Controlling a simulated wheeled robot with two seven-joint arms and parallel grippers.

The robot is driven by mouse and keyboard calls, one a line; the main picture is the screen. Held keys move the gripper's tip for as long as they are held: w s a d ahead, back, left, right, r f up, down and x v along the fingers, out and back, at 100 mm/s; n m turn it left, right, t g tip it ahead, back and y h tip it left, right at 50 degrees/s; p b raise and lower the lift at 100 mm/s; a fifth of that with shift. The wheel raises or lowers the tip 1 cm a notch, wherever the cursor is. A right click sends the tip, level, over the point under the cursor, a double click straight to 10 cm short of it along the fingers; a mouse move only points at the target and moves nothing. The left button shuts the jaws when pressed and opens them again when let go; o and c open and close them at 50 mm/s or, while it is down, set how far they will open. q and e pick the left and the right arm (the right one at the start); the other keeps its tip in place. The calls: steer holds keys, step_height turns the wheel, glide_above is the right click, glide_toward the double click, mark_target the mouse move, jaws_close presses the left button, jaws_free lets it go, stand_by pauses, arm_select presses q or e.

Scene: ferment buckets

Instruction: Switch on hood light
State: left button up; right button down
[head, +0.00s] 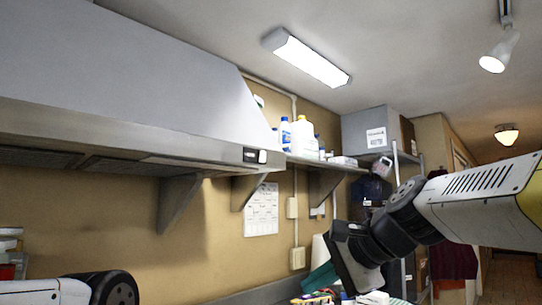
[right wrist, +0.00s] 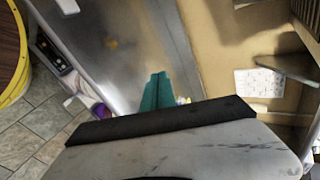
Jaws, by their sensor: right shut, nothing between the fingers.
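The grey range hood (head: 130,75) fills the upper left of the head view. A small black-and-white switch (head: 255,156) sits at the right end of its front edge. A pale panel (head: 168,162) shows under the hood; I cannot tell whether it is lit. My right gripper (head: 318,279) is low in the head view, below and to the right of the switch and well apart from it. In the right wrist view its teal fingers (right wrist: 157,92) are together and empty. My left gripper is out of view; only part of that arm shows at lower left.
A wall shelf (head: 325,162) with bottles and a white jug (head: 302,136) is right of the hood. Brackets (head: 178,200) project below. A grey box (head: 372,133) stands farther right. The space before the wall under the switch looks clear. A yellow-rimmed bucket (right wrist: 14,90) shows in the wrist view.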

mark_target(264, 153)
steer(key=w+r+m+t+y, duration=0.1)
steer(key=w+r+m, duration=0.3)
steer(key=r, duration=0.5)
steer(key=w+d+r+m+t+y, duration=0.1)
steer(key=w+r+m+t+y, duration=0.1)
steer(key=r+m, duration=0.4)
steer(key=w+r+m+t+y, duration=0.2)
steer(key=w+r+m, duration=0.3)
steer(key=r, duration=0.7)
steer(key=shift+w+d+y, duration=0.35)
steer(key=shift+w+y, duration=0.2)
steer(key=shift+y, duration=0.25)
steer(key=x, duration=1.3)
steer(key=shift+w+a+r, duration=0.15)
steer(key=shift+w+r, duration=0.1)
steer(key=shift+w, duration=0.05)
steer(key=shift+w+a, duration=0.1)
